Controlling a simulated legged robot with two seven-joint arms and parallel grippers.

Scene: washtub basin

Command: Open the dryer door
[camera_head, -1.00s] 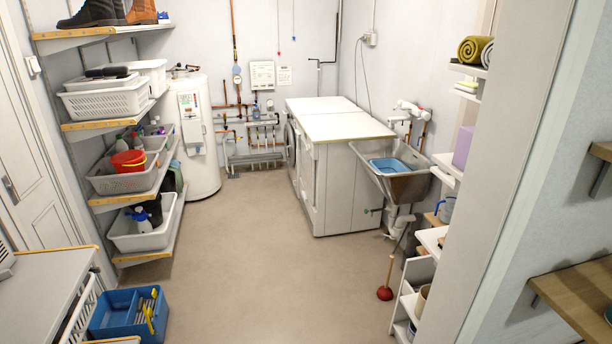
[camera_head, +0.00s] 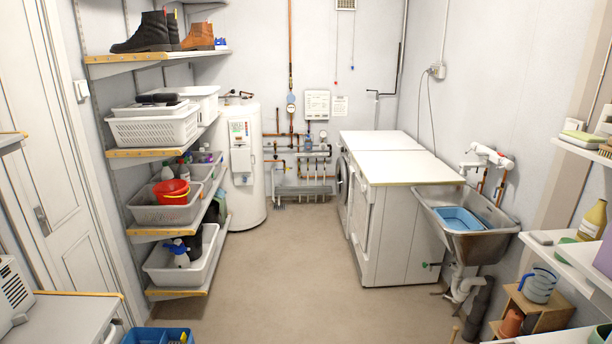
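Two white appliances stand side by side right of centre, with their fronts turned to the left. The nearer one (camera_head: 405,230) shows its plain side panel, and its front is seen at a steep angle. The farther one has a dark round door (camera_head: 342,190) on its front, which looks shut. I cannot tell which of the two is the dryer. Neither of my grippers is in view.
The floor (camera_head: 290,265) is clear up to the appliances. Shelves with baskets (camera_head: 165,208) line the left, and a white water tank (camera_head: 247,165) stands behind them. A metal sink (camera_head: 470,240) adjoins the nearer appliance. A blue crate (camera_head: 145,337) is at bottom left.

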